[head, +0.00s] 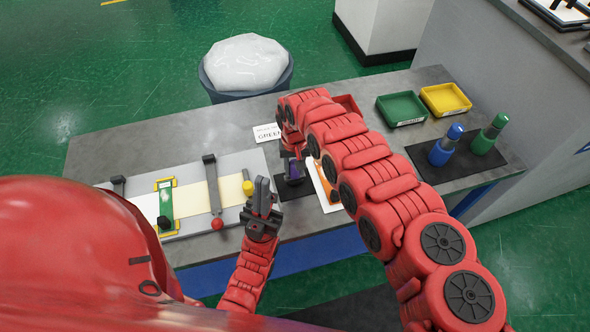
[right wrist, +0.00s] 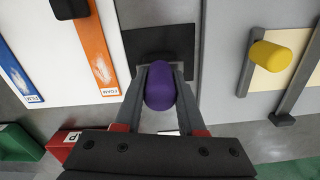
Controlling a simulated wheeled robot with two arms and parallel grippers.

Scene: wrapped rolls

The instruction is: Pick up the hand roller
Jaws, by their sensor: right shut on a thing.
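The hand roller, a purple rounded cylinder (right wrist: 160,88), is between the two grey fingers of my right gripper (right wrist: 160,72) in the right wrist view, and the fingers are shut on it. It is over a dark mat (right wrist: 158,38); I cannot tell whether it touches the mat. In the head view the roller (head: 294,172) shows small and dark purple, partly hidden by my right gripper (head: 292,154). My left gripper (head: 262,190) is apart from it, to its left, pointing up near the table's front edge; I cannot tell whether its fingers are open.
A board with a yellow knob (head: 248,188) and a red ball (head: 217,224) lies left. Orange strip (right wrist: 95,52) is beside the mat. Green (head: 402,109) and yellow trays (head: 446,98), and blue (head: 446,145) and green bottles (head: 490,134) stand right. A bin (head: 248,92) stands behind.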

